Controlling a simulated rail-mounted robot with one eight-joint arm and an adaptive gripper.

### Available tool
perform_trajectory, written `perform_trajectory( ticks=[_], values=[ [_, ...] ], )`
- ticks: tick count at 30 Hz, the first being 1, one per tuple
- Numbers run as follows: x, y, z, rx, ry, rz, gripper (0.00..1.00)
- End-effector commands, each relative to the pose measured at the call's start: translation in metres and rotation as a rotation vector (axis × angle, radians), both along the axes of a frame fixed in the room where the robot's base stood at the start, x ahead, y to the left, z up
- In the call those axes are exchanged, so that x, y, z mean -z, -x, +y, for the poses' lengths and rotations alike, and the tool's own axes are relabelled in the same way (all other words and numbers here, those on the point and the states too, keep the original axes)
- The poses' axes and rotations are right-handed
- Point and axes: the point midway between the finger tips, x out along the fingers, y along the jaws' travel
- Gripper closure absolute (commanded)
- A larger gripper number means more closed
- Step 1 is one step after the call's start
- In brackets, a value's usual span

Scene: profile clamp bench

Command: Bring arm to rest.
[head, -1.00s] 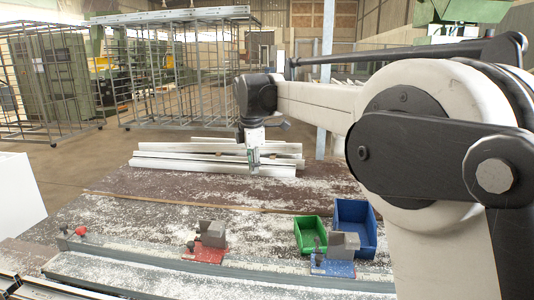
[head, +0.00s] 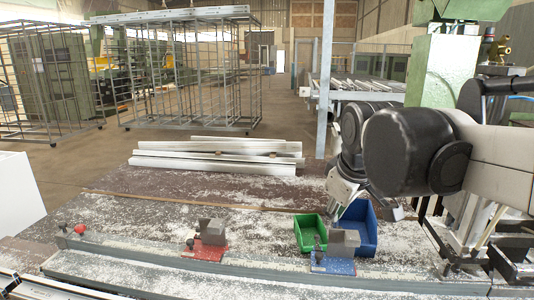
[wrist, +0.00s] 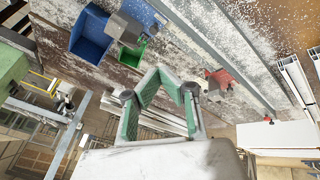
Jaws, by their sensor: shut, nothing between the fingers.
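My arm reaches in from the right in the head view, with its dark wrist above the right part of the bench (head: 130,190). My gripper (head: 338,206) is beside and partly in front of the blue bin (head: 366,236); its tips are hard to make out there. In the wrist view my gripper (wrist: 171,80) shows green-padded fingers, shut and holding nothing. The blue bin (wrist: 88,42) and the green bin (wrist: 130,58) lie beyond the fingers at upper left in that view.
The green bin (head: 307,238) stands left of the blue one. A red-based clamp (head: 210,238) and a blue-based clamp (head: 341,250) sit on the front rail (head: 130,252). White profiles (head: 215,165) lie at the bench's back. A post (head: 325,80) rises behind.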

Motion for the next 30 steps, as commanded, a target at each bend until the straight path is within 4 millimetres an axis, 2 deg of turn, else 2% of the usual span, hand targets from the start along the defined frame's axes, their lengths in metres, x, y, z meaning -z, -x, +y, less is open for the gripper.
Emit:
perform_trajectory(
  ticks=[1,9,15,21,30],
  values=[
    [0.008,0.016,-0.007,0.049,-0.023,-0.011,1.00],
    [0.055,0.089,-0.036,0.327,-0.169,-0.073,1.00],
    [0.093,0.131,-0.050,0.503,-0.269,-0.114,1.00],
    [0.114,0.152,-0.055,0.593,-0.324,-0.136,1.00],
    [0.116,0.154,-0.056,0.606,-0.332,-0.139,1.00]
  ],
)
